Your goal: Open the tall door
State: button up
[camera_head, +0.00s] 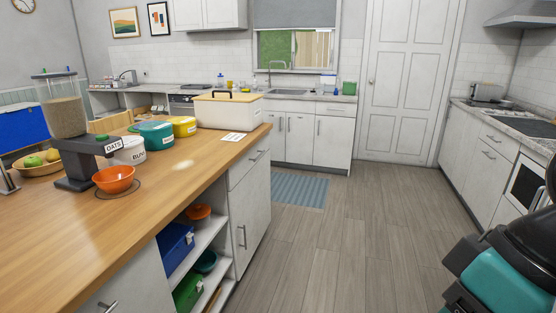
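The tall door (408,95) is white and panelled and stands in the back wall, right of the sink counter. It looks closed in its frame. A small round knob (371,82) is on its left side. Part of my black and teal arm shows at the lower right edge, far in front of the door. My gripper's fingers do not show.
A wooden-topped island (190,185) with bowls, tins and a dispenser fills the left. The right counter (510,130) carries a toaster (486,92). A blue striped mat (300,191) lies before the sink cabinets (312,136). The grey floor (365,215) between is clear up to the door.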

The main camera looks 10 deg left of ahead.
aim_at(249, 205)
jog(key=u, duration=0.35)
jog(key=i, duration=1.1)
jog(key=u, duration=0.3)
jog(key=i, duration=1)
jog(key=u, duration=0.2)
